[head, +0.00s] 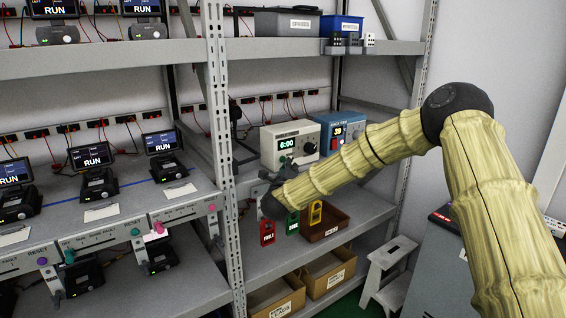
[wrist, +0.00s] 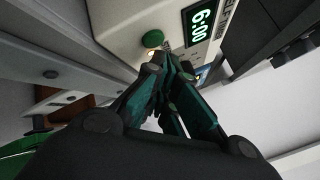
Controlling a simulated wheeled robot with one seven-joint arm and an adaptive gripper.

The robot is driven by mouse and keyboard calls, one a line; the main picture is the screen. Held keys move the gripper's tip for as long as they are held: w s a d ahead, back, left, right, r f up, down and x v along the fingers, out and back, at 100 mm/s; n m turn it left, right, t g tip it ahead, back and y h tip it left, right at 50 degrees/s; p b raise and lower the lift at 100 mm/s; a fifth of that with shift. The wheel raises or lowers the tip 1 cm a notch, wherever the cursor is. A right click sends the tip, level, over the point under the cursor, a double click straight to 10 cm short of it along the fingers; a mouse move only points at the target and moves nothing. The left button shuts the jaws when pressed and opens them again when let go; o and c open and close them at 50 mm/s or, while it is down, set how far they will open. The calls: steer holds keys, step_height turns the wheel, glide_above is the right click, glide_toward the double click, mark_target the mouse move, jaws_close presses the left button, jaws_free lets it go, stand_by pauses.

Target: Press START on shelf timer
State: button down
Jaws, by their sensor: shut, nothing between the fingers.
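The shelf timer (head: 276,148) is a cream box on the middle shelf of the right rack, with a green display reading 6:00 and a round knob. In the wrist view the timer (wrist: 122,22) fills the top, with its lit display (wrist: 198,25) and a round green button (wrist: 152,39). My gripper (wrist: 168,58) is shut and empty, its fingertips just beside the green button and close to the timer's face. I cannot tell whether they touch it. In the head view my gripper (head: 283,170) is dark and partly hidden by my arm, in front of the timer.
A rack post (head: 222,150) stands left. Cardboard bins (head: 328,278) sit below; a step stool (head: 388,262) stands right.

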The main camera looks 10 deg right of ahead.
steer(key=shift+s+d, duration=0.1)
steer(key=shift+s, duration=0.05)
steer(key=shift+s+d+b, duration=0.25)
steer(key=shift+s+d, duration=0.05)
steer(key=shift+s, duration=0.45)
steer(key=shift+s+d+b, duration=0.25)
steer(key=shift+s, duration=0.55)
steer(key=shift+s+d+b, duration=0.25)
steer(key=shift+s+d, duration=0.05)
steer(key=shift+s, duration=0.45)
